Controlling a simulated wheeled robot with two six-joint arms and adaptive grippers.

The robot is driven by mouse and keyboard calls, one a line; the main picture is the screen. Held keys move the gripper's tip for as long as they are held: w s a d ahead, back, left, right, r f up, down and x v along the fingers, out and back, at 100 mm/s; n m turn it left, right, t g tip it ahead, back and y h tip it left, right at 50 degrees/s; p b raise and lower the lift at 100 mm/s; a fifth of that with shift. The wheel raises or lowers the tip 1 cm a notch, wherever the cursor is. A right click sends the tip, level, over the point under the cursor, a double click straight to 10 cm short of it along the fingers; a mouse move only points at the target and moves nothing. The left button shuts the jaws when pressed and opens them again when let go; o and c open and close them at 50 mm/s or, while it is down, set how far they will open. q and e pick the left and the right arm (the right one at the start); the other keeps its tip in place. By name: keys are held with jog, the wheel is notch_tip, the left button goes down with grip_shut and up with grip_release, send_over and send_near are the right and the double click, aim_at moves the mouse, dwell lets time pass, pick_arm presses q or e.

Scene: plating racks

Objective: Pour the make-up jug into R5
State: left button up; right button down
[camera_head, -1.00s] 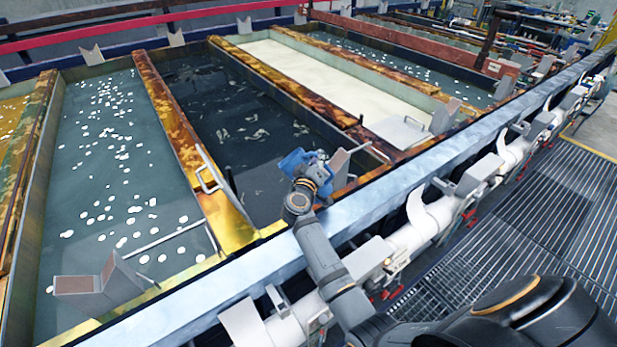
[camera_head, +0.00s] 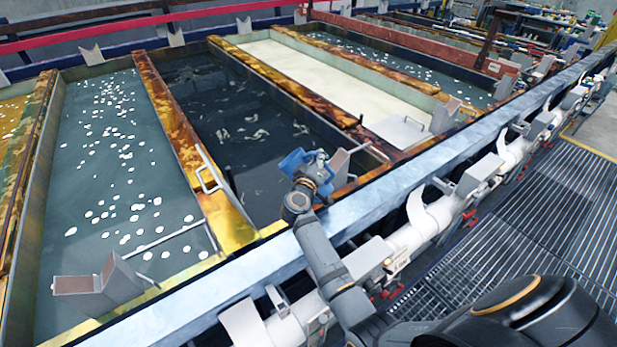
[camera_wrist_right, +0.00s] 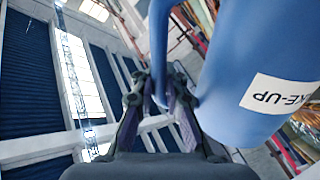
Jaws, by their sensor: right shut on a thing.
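The blue make-up jug (camera_head: 294,161) is held over the near end of the dark tank (camera_head: 255,125). In the right wrist view the jug (camera_wrist_right: 265,45) fills the right side, its white label partly cut off and reading "KE-UP". My right gripper (camera_head: 312,177) is shut on the jug; its fingers (camera_wrist_right: 160,92) close around the handle. The jug looks tilted, but I cannot tell how far, and no stream of liquid shows. I see no R5 mark, so I cannot tell which tank is R5. My left gripper is not in view.
A grey-green tank with pale floating discs (camera_head: 115,150) lies left, and a cream-coloured tank (camera_head: 325,80) lies right. A rusty divider (camera_head: 180,130) with a metal handle borders the dark tank. A pale rail (camera_head: 400,195) and white pipe (camera_head: 415,235) run along the front.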

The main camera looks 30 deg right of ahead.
aim_at(305, 158)
jog(key=shift+w+a+r+n, duration=0.15)
jog(key=shift+w+a+n, duration=0.3)
jog(key=shift+n, duration=0.35)
jog(key=shift+s+d, duration=0.1)
jog(key=shift+d, duration=0.2)
dwell(0.5)
jog(key=shift+w+a+f+n, duration=0.25)
jog(key=shift+w+a+n, duration=0.45)
jog(key=shift+n, duration=0.3)
jog(key=shift+s, duration=0.1)
jog(key=shift+d, duration=0.1)
dwell(0.5)
jog(key=shift+w+a+f+n, duration=0.55)
jog(key=shift+w+a+n, duration=0.15)
jog(key=shift+n, duration=0.1)
